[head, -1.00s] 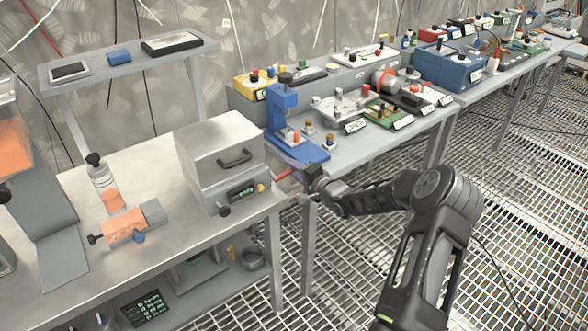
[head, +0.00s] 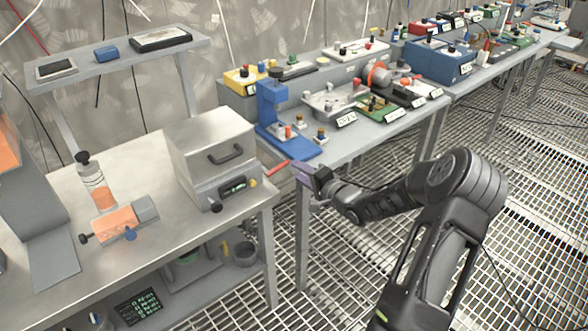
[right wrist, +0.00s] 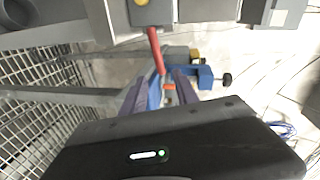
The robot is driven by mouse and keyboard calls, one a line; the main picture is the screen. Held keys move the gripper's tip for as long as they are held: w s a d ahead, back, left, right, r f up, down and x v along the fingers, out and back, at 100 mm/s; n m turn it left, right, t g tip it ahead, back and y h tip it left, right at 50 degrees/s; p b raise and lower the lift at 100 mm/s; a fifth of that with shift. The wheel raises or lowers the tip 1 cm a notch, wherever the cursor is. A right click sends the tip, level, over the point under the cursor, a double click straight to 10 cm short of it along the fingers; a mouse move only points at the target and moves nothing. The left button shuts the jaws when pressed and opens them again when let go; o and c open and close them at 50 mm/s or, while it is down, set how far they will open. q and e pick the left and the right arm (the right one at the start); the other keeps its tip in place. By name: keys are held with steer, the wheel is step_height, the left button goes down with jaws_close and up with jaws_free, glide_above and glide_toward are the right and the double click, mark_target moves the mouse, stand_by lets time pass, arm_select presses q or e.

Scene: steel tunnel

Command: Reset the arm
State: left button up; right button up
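My right gripper (head: 297,171) is in the gap off the front right corner of the left bench. Its two purplish fingers show in the right wrist view (right wrist: 158,92) with a clear gap between them, so it is open and seems empty. A red rod (head: 275,172) sticks out beside the grey metal box (head: 210,160), just left of the fingertips. The red rod (right wrist: 155,50) lies beyond the fingers in the right wrist view; I cannot tell whether they touch it. My left gripper is not in view.
The left bench (head: 150,250) holds the box, an orange-filled bottle (head: 97,190) and an orange block device (head: 118,222). A blue stand (head: 272,115) and several devices crowd the right bench. Open grating floor (head: 330,250) lies around my right arm.

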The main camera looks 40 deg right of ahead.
steer(key=shift+s, duration=0.1)
stand_by(0.6)
steer(key=s+f+n+g+h, duration=0.1)
steer(key=s+f+n+g, duration=0.25)
steer(key=f, duration=0.45)
steer(key=s+a+f+n+g+y, duration=0.1)
steer(key=s+a+f+n+g, duration=0.15)
steer(key=a+f, duration=0.5)
steer(key=s+a+f+n+g+y, duration=0.1)
steer(key=s+a+f+y, duration=0.3)
steer(key=a, duration=0.6)
steer(key=s+a+f+n+g, duration=0.2)
steer(key=s+a, duration=0.4)
steer(key=a, duration=0.3)
steer(key=s+a+f+n+g, duration=0.2)
steer(key=s+a, duration=0.4)
steer(key=a, duration=0.4)
steer(key=s+a+f+n+g+y, duration=0.1)
steer(key=s+a+f+n+g, duration=0.1)
steer(key=s+a+n+g, duration=0.2)
steer(key=s+a, duration=0.3)
steer(key=a, duration=0.2)
steer(key=shift+a+f, duration=0.15)
steer(key=shift+f, duration=0.2)
steer(key=shift+w, duration=0.1)
